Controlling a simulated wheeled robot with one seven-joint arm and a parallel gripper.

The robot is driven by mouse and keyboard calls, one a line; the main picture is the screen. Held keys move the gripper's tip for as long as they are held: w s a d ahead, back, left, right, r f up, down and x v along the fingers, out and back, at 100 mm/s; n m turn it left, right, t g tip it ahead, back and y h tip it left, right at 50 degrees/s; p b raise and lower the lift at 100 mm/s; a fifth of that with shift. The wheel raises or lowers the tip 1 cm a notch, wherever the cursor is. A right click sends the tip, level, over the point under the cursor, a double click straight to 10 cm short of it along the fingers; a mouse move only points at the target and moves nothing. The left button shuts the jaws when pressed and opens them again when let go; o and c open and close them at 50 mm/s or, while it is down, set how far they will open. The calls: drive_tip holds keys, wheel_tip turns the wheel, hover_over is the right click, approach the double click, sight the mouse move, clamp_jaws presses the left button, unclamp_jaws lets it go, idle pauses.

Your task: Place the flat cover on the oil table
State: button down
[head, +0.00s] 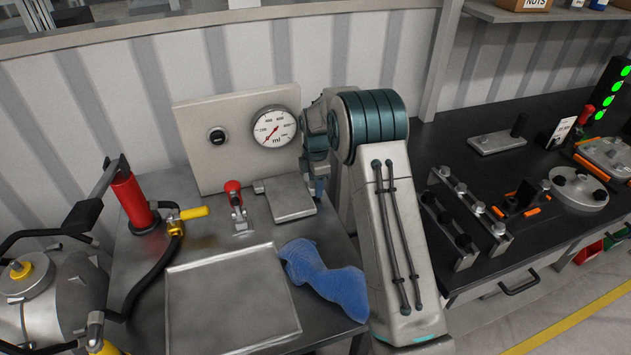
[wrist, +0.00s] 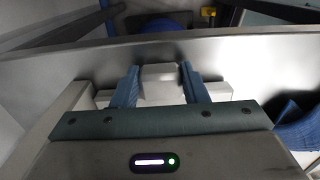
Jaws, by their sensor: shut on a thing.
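The flat cover (head: 287,198), a grey plate, is at the back of the metal oil table (head: 205,232), below the gauge panel. My gripper (head: 318,183) is at its right edge, partly hidden behind my own arm. In the wrist view, the two blue fingers of my gripper (wrist: 160,78) are closed on a pale grey block-like part of the cover (wrist: 163,82). Whether the cover touches the tabletop or hangs just above it, I cannot tell.
A shallow metal tray (head: 232,322) fills the table's front, with a blue cloth (head: 325,278) at its right. A red-handled clamp (head: 236,207) stands left of the cover. The gauge panel (head: 190,135) is behind. A red pump (head: 132,198) stands left. A dark workbench (head: 455,160) is at right.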

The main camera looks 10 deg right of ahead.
drive_tip(key=shift+f, duration=0.1)
drive_tip(key=c, duration=0.8)
unclamp_jaws()
drive_tip(key=shift+c, duration=0.2)
wheel_tip(320, 180, up, 12)
drive_tip(key=b, duration=0.2)
drive_tip(key=s+d+r+m, duration=0.2)
drive_tip(key=s+r+m, duration=0.2)
drive_tip(key=s+r, duration=0.25)
drive_tip(key=s+d+m+t, duration=0.3)
drive_tip(key=s+m, duration=1.3)
drive_tip(key=s, duration=1.5)
drive_tip(key=shift+f, duration=0.3)
